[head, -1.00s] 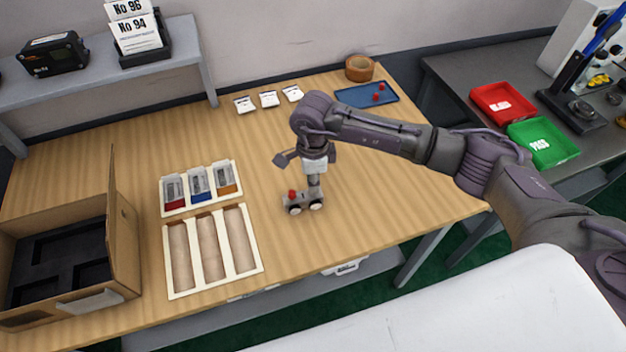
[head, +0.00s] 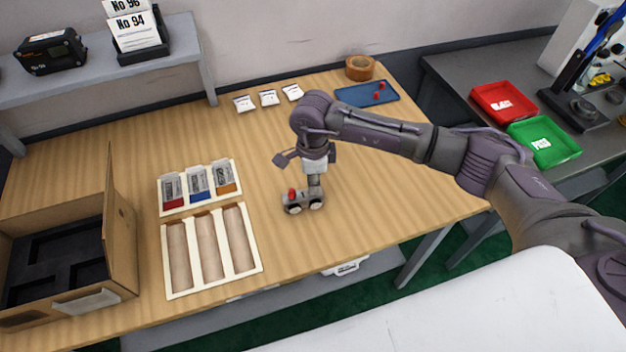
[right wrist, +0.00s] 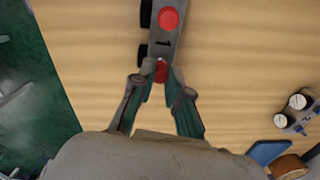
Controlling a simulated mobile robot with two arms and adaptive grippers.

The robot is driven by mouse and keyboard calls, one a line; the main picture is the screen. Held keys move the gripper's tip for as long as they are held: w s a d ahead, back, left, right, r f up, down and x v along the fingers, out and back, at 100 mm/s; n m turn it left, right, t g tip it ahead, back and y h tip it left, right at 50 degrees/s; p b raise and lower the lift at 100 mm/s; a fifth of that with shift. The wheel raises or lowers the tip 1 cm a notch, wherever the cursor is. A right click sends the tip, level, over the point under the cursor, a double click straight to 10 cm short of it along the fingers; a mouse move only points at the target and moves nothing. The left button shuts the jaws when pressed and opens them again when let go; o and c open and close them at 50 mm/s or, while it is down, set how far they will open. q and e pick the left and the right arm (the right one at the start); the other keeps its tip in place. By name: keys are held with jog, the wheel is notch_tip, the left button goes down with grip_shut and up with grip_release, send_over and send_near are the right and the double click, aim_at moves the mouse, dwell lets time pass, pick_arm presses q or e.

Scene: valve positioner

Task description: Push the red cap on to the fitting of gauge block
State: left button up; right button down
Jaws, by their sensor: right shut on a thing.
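The gauge block (head: 303,205) is a small grey block with round white-faced gauges, standing on the wooden table near its front edge. One red cap (head: 292,193) sits on top of its left end; it also shows in the right wrist view (right wrist: 169,19). My right gripper (head: 315,184) points down over the block's right end. In the right wrist view its fingertips (right wrist: 160,78) are shut on a second red cap (right wrist: 160,70), right at the block's near end. The fingers partly hide that cap, and I cannot tell how deep it sits. My left gripper is out of view.
A blue tray (head: 352,97) with red caps lies at the back right, near a tape roll (head: 360,68). Left of the block are a three-slot tray (head: 258,252), a rack of small packs (head: 181,208) and an open carton (head: 124,225).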

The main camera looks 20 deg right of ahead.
jog(key=shift+f, duration=0.3)
jog(key=c, duration=1.1)
grip_release()
jog(key=shift+o, duration=0.2)
jog(key=shift+r, duration=0.15)
